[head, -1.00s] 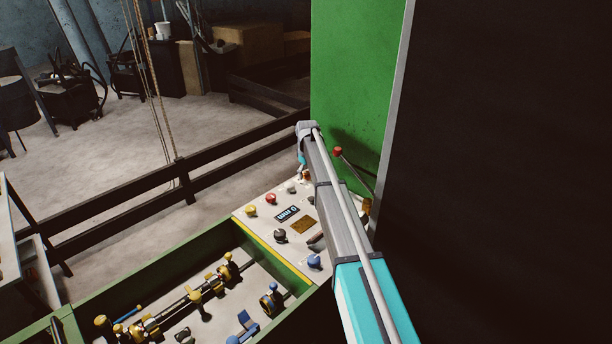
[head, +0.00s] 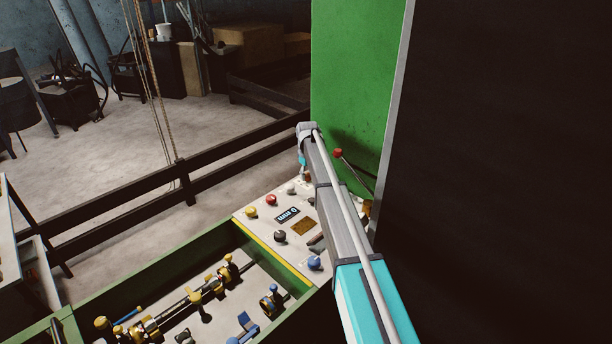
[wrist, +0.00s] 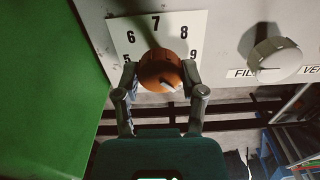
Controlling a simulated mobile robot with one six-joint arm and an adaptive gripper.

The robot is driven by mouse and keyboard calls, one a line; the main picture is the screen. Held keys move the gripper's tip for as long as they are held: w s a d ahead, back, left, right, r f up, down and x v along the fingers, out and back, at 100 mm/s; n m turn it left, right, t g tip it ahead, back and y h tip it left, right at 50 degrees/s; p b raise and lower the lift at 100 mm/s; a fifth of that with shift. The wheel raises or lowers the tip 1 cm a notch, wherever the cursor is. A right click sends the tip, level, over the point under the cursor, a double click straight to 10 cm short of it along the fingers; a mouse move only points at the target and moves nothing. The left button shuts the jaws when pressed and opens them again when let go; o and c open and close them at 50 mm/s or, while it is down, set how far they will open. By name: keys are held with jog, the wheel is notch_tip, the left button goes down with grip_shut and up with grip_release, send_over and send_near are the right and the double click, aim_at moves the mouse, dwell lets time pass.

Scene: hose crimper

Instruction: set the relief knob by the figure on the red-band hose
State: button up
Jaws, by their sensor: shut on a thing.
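The orange relief knob (wrist: 160,70) sits on a white dial plate (wrist: 121,40) with the figures 5 to 9 in an arc around it. A short white mark shows on the lower right of the knob's face, away from the visible figures. My gripper (wrist: 160,78) is shut on this knob, one finger on each side. In the head view my gripper (head: 303,165) is small and partly hidden at the far end of the panel. I cannot make out a red-band hose in either view.
A grey knob (wrist: 275,60) stands right of the dial. The control panel (head: 262,232) carries several coloured knobs and a display (head: 288,215) reading 0 mm. A red-tipped lever (head: 338,153) stands beside my arm. A green wall (wrist: 45,90) is close on the left in the wrist view.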

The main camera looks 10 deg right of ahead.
jog(key=shift+s+a, duration=0.1)
jog(key=m, duration=0.4)
jog(key=shift+m, duration=0.3)
jog(key=m, duration=0.4)
jog(key=shift+m, duration=0.3)
jog(key=m, duration=0.4)
jog(key=shift+s, duration=0.1)
jog(key=shift+m, duration=2.2)
jog(key=o, duration=1.2)
jog(key=shift+c, duration=0.2)
